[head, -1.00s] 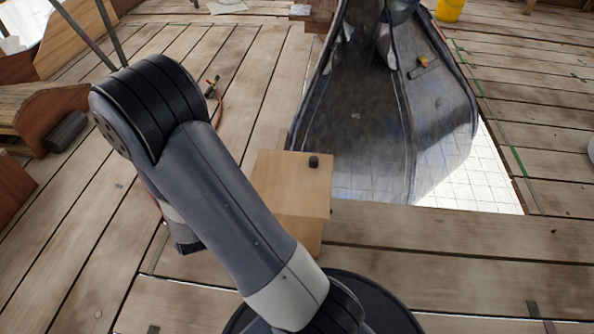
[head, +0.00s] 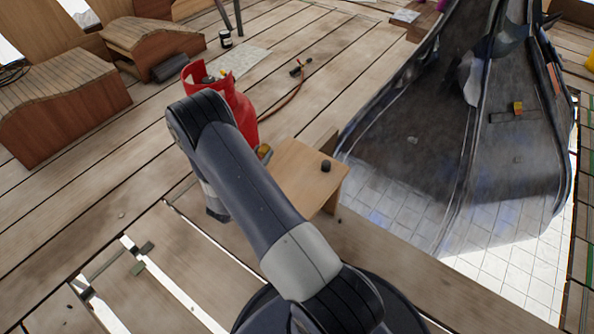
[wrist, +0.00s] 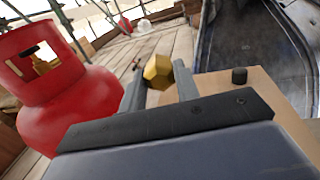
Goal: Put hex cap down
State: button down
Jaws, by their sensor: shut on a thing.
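The hex cap (wrist: 158,70), a small brass-coloured six-sided piece, sits between the two grey fingers of my gripper (wrist: 159,77) in the wrist view. My gripper is shut on it. In the head view a bit of the cap (head: 264,152) shows past my forearm, by the left edge of a small wooden stand (head: 296,178). My fingers are hidden behind my arm there. The stand's top also shows at the right in the wrist view (wrist: 270,92), with a small black cylinder (wrist: 239,76) on it.
A red gas cylinder (head: 243,115) stands close left of the stand, and is large at the left in the wrist view. A big dark metal shell (head: 440,130) rises at the right over a white tiled opening. The plank floor (head: 130,180) has gaps at lower left.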

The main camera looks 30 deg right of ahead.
jog(key=f+g, duration=0.1)
jog(key=f, duration=0.2)
jog(key=s+d+f+m+g+h+b, duration=0.1)
jog(key=f, duration=0.2)
jog(key=s+d+f+m+g, duration=0.1)
jog(key=f, duration=0.2)
jog(key=shift+d+f+h+b, duration=0.1)
jog(key=shift+d+h+b, duration=0.1)
jog(key=shift+h+b, duration=0.15)
jog(key=shift+f+b, duration=0.8)
jog(key=shift+f, duration=1.35)
jog(key=shift+f+b, duration=0.25)
jog(key=shift+b, duration=0.05)
jog(key=c, duration=1.1)
grip_release()
jog(key=shift+r, duration=0.1)
jog(key=shift+o, duration=0.2)
